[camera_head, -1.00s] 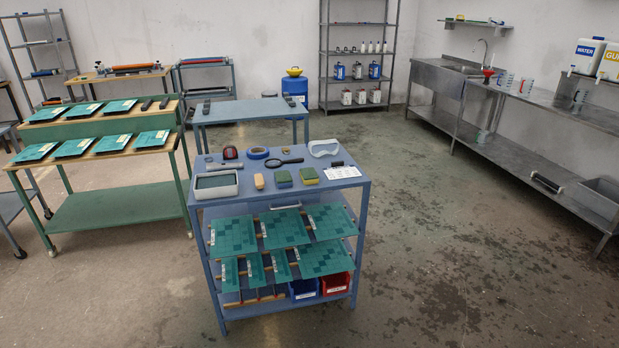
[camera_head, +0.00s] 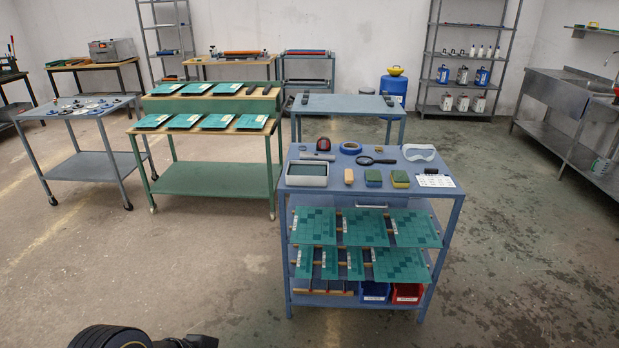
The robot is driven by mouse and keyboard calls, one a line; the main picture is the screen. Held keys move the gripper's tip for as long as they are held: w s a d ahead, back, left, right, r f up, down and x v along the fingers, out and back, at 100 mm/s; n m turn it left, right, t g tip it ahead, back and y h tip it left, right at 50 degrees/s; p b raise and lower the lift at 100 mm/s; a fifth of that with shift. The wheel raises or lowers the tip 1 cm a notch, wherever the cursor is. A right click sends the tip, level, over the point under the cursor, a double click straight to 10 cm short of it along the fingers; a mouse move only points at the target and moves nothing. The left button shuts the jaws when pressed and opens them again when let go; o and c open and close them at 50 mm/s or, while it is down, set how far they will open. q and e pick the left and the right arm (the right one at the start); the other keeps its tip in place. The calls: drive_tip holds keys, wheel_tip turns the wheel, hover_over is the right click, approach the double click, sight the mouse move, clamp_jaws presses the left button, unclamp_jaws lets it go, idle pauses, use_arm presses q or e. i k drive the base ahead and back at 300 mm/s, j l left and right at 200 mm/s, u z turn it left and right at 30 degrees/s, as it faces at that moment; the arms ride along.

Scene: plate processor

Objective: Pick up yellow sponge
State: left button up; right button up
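The yellow sponge (camera_head: 400,180) has a green top layer and lies near the front edge of the blue cart's top (camera_head: 300,193). A similar block with a green top and blue body (camera_head: 373,178) lies just left of it. A tan block (camera_head: 348,176) lies further left. Part of my arm, black and rounded, shows at the bottom left edge. Neither gripper's fingers are in view, and nothing touches the sponge.
A grey-white tray (camera_head: 307,168), a magnifying glass (camera_head: 377,161), blue tape (camera_head: 351,148), goggles (camera_head: 419,152) and a white sheet (camera_head: 434,181) share the cart top. A green rack (camera_head: 205,181) stands left. Floor in front of the cart is clear.

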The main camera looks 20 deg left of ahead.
sight(400, 179)
drive_tip(key=u, duration=0.4)
drive_tip(key=i+l+u, duration=0.15)
drive_tip(key=u, duration=0.25)
drive_tip(key=i+l+u, duration=0.1)
drive_tip(key=l+u, duration=0.15)
drive_tip(key=u, duration=0.2)
drive_tip(key=i+l+u, duration=0.1)
drive_tip(key=l+u, duration=0.15)
drive_tip(key=u, duration=0.15)
drive_tip(key=l+u, duration=0.3)
drive_tip(key=u, duration=0.15)
drive_tip(key=l+u, duration=0.15)
drive_tip(key=l, duration=0.6)
drive_tip(key=l+u, duration=0.15)
drive_tip(key=l, duration=0.6)
drive_tip(key=l+u, duration=0.15)
drive_tip(key=l, duration=0.55)
drive_tip(key=k+l+u, duration=0.15)
drive_tip(key=l, duration=0.9)
drive_tip(key=k+l, duration=0.1)
drive_tip(key=l, duration=0.25)
